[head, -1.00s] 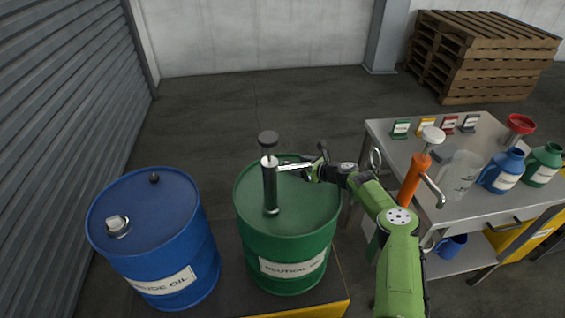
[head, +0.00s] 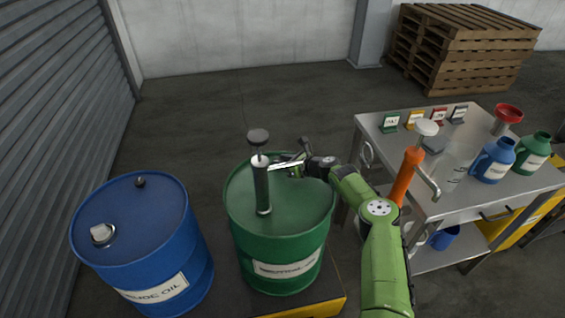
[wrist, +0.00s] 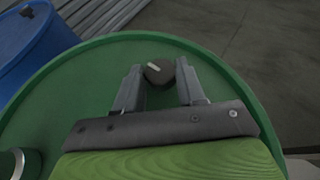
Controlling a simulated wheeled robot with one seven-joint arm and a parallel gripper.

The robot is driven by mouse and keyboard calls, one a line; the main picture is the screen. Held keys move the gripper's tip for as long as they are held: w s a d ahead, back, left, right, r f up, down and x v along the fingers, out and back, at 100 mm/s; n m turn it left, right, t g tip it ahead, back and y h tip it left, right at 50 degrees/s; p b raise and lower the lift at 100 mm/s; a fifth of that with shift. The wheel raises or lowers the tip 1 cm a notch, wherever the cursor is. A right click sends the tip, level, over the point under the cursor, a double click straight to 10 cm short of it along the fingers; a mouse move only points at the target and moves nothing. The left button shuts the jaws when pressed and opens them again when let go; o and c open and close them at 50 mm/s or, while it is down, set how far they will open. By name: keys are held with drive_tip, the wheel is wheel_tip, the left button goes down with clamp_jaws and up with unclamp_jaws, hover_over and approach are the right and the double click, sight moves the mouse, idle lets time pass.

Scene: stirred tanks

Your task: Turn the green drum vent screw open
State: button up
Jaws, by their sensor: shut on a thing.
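The green drum (head: 310,208) stands in the middle of the head view, with a dark hand pump (head: 262,188) upright on its lid. In the wrist view, the vent screw (wrist: 160,73) is a small dark knob with a pale mark, near the lid's far rim. My gripper (wrist: 158,80) is shut on the screw, one finger on each side. In the head view my gripper (head: 294,170) is over the lid behind the pump; the screw cannot be made out there. The pale mark lies towards the knob's left side.
A blue drum (head: 135,220) stands left of the green one. Pallets (head: 465,50) stand behind. The floor behind the drums is clear.

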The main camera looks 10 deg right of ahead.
drive_tip(key=b, duration=0.4)
drive_tip(key=shift+w+d+f+n+y, duration=0.1)
drive_tip(key=shift+d+f+n+y, duration=0.05)
drive_tip(key=shift+f+n+y, duration=0.25)
drive_tip(key=shift+r+g+b, duration=0.1)
drive_tip(key=shift+g+b, duration=0.2)
drive_tip(key=shift+b, duration=0.35)
drive_tip(key=shift+r+n+b, duration=0.25)
drive_tip(key=shift+n+b, duration=0.05)
drive_tip(key=shift+b, duration=0.2)
drive_tip(key=o, duration=1)
drive_tip(key=shift+o, duration=0.2)
drive_tip(key=shift+r, duration=0.1)
drive_tip(key=p+v, duration=0.3)
drive_tip(key=v, duration=0.4)
drive_tip(key=shift+d+r, duration=0.1)
drive_tip(key=shift+d, duration=0.2)
